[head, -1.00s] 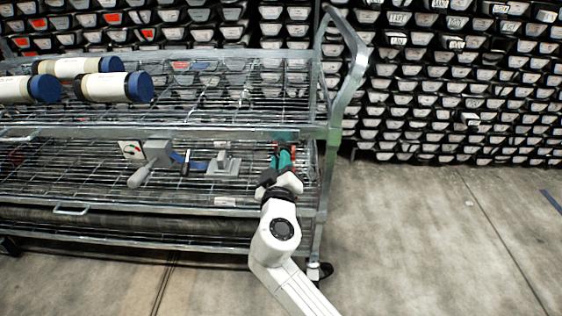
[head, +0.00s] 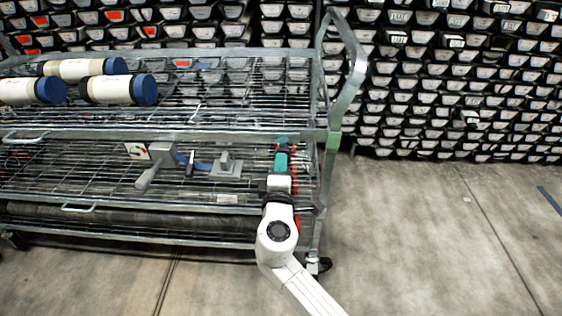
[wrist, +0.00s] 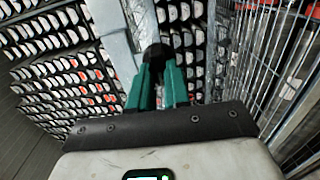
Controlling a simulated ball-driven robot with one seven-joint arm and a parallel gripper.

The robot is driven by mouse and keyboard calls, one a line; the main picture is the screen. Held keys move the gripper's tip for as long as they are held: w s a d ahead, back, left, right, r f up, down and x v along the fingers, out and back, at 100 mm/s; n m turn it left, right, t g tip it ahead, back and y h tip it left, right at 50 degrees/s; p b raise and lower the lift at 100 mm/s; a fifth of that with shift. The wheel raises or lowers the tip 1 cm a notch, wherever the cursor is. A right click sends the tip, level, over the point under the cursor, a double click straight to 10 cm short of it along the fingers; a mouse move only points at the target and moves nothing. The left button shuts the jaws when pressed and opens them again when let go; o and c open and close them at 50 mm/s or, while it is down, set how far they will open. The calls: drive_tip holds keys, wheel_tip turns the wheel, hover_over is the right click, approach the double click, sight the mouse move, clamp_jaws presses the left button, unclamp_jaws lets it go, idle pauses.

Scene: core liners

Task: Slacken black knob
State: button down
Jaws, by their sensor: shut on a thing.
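My gripper (head: 281,158) has teal fingers and reaches over the right end of the cart's middle shelf. In the wrist view, the fingers (wrist: 158,74) come together on a dark round piece, which looks like the black knob (wrist: 157,53). The gripper is shut on it. The fingers hide part of the knob, and what it is mounted on is not clear. In the head view I cannot make out the knob apart from the gripper. Red parts (head: 296,186) show beside the fingers.
A grey device with a handle (head: 161,156), a white sign (head: 137,151) and a grey-and-blue fixture (head: 226,165) sit left on the middle shelf. Tubes with blue caps (head: 110,90) lie above. The cart's upright handle (head: 347,90) stands right of my gripper.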

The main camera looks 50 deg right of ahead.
drive_tip(key=shift+a+f+n+p, duration=0.1)
drive_tip(key=shift+n+p, duration=0.2)
drive_tip(key=shift+n, duration=0.5)
drive_tip(key=c, duration=1.1)
unclamp_jaws()
drive_tip(key=v, duration=1)
drive_tip(key=shift+s+a+p, duration=0.25)
drive_tip(key=shift+a+p, duration=0.05)
